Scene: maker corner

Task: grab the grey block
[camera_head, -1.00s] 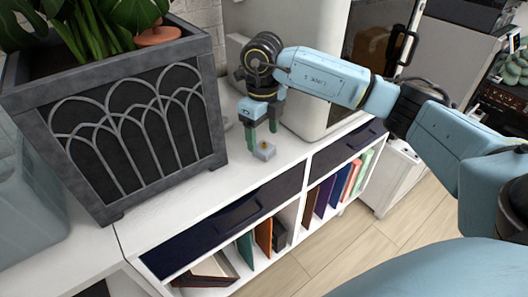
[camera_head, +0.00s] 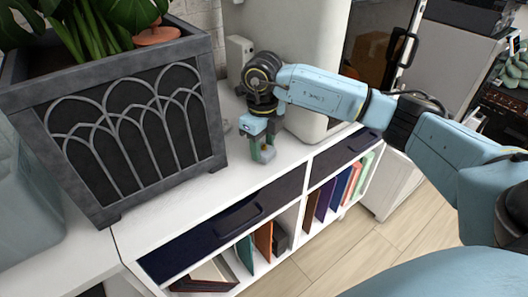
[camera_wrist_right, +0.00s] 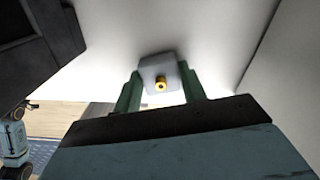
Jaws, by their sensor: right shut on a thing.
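The grey block (camera_head: 268,153) is small, with a yellow peg on one face. In the right wrist view the grey block (camera_wrist_right: 161,68) sits between the green fingers of my right gripper (camera_wrist_right: 161,92), with the peg facing the camera. In the head view my right gripper (camera_head: 261,148) points down at the white shelf top and is shut on the block; its fingers hide part of it. I cannot tell whether the block still touches the shelf top. My left gripper is not in view.
A dark grey planter (camera_head: 130,130) with a leafy plant stands left of the gripper. A white appliance (camera_head: 300,50) stands behind it. The white shelf unit (camera_head: 190,215) has dark drawers and books below. Its top is clear in front of the planter.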

